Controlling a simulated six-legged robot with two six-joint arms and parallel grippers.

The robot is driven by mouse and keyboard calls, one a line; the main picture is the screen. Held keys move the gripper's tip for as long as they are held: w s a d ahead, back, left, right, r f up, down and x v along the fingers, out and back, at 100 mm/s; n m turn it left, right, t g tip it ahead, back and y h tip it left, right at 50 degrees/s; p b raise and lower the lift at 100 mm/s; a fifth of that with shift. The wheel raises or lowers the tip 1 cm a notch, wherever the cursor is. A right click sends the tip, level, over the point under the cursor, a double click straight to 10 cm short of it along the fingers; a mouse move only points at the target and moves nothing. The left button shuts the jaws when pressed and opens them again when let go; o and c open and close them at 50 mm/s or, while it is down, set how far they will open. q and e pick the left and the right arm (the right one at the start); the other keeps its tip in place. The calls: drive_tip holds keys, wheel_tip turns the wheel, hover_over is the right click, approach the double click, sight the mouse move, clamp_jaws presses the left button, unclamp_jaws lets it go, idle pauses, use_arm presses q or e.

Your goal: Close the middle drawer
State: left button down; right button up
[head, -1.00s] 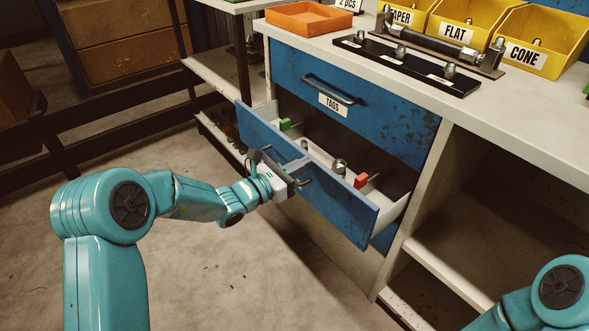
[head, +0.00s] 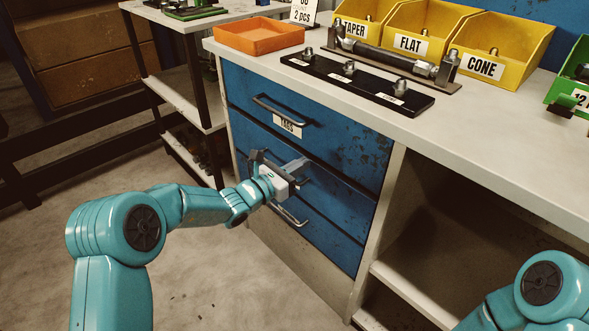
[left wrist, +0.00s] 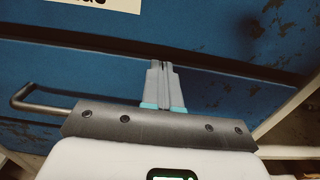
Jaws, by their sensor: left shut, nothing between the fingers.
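The middle drawer (head: 335,196) has a blue front in the white cabinet under the workbench. In the head view its front looks flush with the drawers above and below, and its inside is hidden. My left gripper (head: 304,163) is at the drawer's front, shut and empty. In the left wrist view the left gripper's fingertips (left wrist: 162,68) are together against or very close to the blue front (left wrist: 225,92); contact is hard to tell. A metal handle (left wrist: 38,98) shows left of the fingers. In the head view the gripper partly hides the middle handle. My right gripper is out of view.
The top drawer (head: 350,135) is shut and has a TAGS label. A lower handle (head: 288,214) is below my gripper. Open shelves (head: 440,275) are to the right.

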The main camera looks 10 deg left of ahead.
use_arm(q)
drive_tip(key=shift+w+d+r, duration=0.2)
drive_tip(key=shift+w+d, duration=0.1)
drive_tip(key=shift+w, duration=0.05)
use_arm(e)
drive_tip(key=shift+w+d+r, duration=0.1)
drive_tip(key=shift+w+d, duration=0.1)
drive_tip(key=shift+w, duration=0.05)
use_arm(q)
drive_tip(key=shift+r, duration=0.1)
